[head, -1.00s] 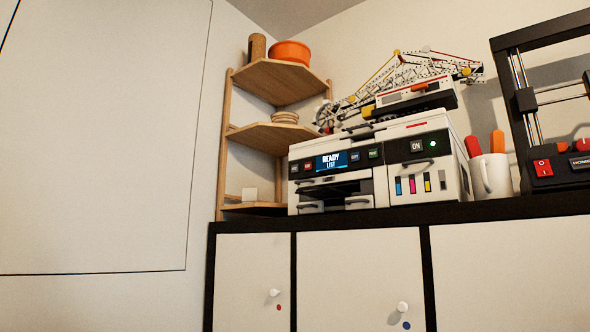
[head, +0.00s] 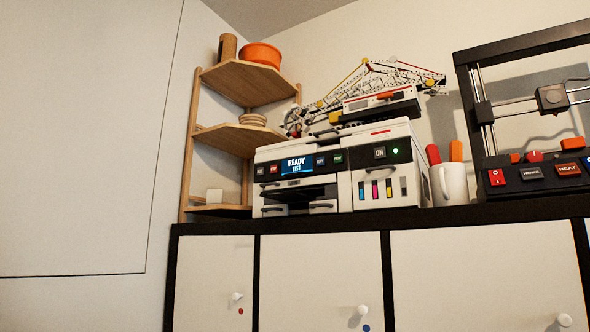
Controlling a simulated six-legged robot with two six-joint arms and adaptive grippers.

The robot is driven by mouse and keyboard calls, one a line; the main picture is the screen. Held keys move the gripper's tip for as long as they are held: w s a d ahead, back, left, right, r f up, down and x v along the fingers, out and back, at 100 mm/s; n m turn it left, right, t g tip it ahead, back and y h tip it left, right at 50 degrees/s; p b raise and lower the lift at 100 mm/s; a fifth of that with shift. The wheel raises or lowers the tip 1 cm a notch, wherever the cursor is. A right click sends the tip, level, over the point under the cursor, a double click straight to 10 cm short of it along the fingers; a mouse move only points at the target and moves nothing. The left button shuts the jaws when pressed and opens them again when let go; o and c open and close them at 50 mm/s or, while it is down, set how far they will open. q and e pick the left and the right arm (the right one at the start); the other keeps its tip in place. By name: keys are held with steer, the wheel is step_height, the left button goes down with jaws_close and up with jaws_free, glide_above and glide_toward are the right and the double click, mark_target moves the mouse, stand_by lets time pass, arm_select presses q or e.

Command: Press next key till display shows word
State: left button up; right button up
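A white and black printer (head: 330,172) stands on top of the cabinet. Its blue display (head: 297,165) reads "READY" with "LIST" below. Small keys sit on the black panel on both sides of the display, among them a red one (head: 273,169), a blue one (head: 320,161) and a green one (head: 338,159). Their lettering is too small to read surely. An "ON" key (head: 380,152) and a lit green lamp (head: 395,150) are on the right part. Neither of my grippers shows in the head view.
A wooden corner shelf (head: 239,138) stands left of the printer, with an orange bowl (head: 262,54) on top. A crane model (head: 380,92) rests on the printer. A white mug (head: 450,184) and a 3D printer (head: 530,172) stand to the right. The cabinet (head: 318,280) has knobbed doors.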

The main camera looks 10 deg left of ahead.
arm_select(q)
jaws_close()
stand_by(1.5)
